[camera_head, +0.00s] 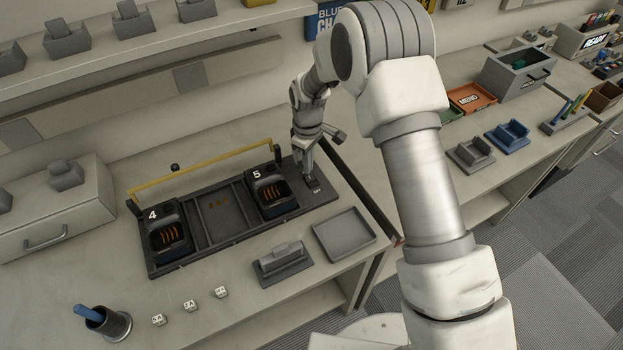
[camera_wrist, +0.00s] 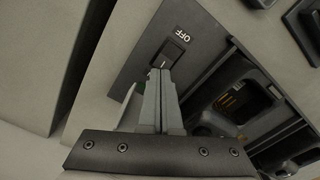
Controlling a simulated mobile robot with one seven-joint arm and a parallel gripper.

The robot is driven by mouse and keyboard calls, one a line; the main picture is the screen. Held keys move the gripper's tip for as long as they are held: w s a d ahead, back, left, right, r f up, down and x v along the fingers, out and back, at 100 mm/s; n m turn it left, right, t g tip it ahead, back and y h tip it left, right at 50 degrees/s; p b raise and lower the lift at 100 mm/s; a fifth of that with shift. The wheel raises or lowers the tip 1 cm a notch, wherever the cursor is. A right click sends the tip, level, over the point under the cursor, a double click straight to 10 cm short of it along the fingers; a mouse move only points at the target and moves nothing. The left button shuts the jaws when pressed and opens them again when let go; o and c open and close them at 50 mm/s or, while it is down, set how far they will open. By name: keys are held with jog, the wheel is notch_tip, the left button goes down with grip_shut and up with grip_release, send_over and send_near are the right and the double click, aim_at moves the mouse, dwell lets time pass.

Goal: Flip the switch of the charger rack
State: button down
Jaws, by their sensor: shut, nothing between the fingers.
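The charger rack (camera_head: 215,255) is a long dark tray on the counter with charger cups marked 4 (camera_head: 168,240) and 5 (camera_head: 268,190) and an empty bay between them. Its black rocker switch (camera_head: 313,185) sits at the right end. In the wrist view the switch (camera_wrist: 170,54) lies beside a white "OFF" label. My gripper (camera_head: 307,172) points down at the rack's right end. In the wrist view its closed, empty fingers (camera_wrist: 160,78) reach the near edge of the switch and hide part of it. I cannot tell whether they touch it.
A yellow bar (camera_head: 205,168) runs along the rack's back edge. A grey tray (camera_head: 344,234) and a grey holder (camera_head: 282,263) stand in front. A cup (camera_head: 108,324) and small white cubes (camera_head: 190,305) are at front left. A counter gap lies right.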

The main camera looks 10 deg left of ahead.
jog(key=shift+f+b, duration=0.7)
jog(key=shift+f, duration=0.3)
dwell(0.3)
jog(key=shift+r+p, duration=1.85)
jog(key=shift+r, duration=1.75)
